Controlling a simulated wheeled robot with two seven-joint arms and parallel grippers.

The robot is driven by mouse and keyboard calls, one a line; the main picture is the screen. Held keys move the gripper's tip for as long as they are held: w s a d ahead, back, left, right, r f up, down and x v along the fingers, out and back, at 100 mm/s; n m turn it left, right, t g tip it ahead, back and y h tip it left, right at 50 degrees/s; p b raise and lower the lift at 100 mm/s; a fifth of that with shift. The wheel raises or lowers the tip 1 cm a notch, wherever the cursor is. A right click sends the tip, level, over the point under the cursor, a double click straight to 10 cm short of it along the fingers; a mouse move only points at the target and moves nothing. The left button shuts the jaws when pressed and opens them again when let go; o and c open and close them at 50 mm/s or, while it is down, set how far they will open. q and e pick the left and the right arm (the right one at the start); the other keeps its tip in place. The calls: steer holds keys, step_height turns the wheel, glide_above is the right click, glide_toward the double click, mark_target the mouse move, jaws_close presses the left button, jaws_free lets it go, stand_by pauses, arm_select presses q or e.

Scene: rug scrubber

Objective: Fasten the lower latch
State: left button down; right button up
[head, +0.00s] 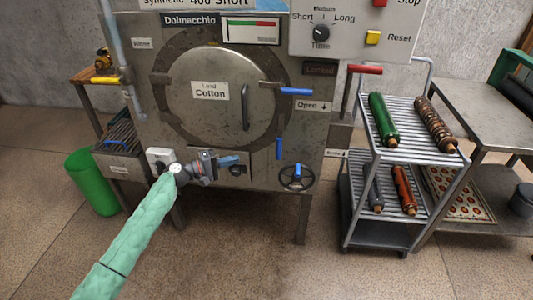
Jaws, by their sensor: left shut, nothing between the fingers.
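The steel machine has a round door (205,118) labelled "Load Cotton", which appears closed. A blue-handled latch (297,91) sticks out level at the door's right side. Lower down, a blue handle (279,148) hangs upright on the front panel right of the door. I cannot tell from its label which is the lower latch. My left gripper (216,165) is shut and empty, low in front of the machine below the door. A short blue piece (230,160) shows at its tip; I cannot tell whether they touch. My right gripper is out of view.
A handwheel with a blue grip (298,177) sits low on the right of the panel. A red-handled lever (365,69) stands at the right. A wire cart (415,155) with rollers is beside the machine. A green bin (92,182) stands left. The floor in front is clear.

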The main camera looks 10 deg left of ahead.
arm_select(q)
steer(key=shift+w+a+r+n+t, duration=0.25)
steer(key=shift+w+n+t, duration=0.15)
steer(key=shift+n, duration=0.1)
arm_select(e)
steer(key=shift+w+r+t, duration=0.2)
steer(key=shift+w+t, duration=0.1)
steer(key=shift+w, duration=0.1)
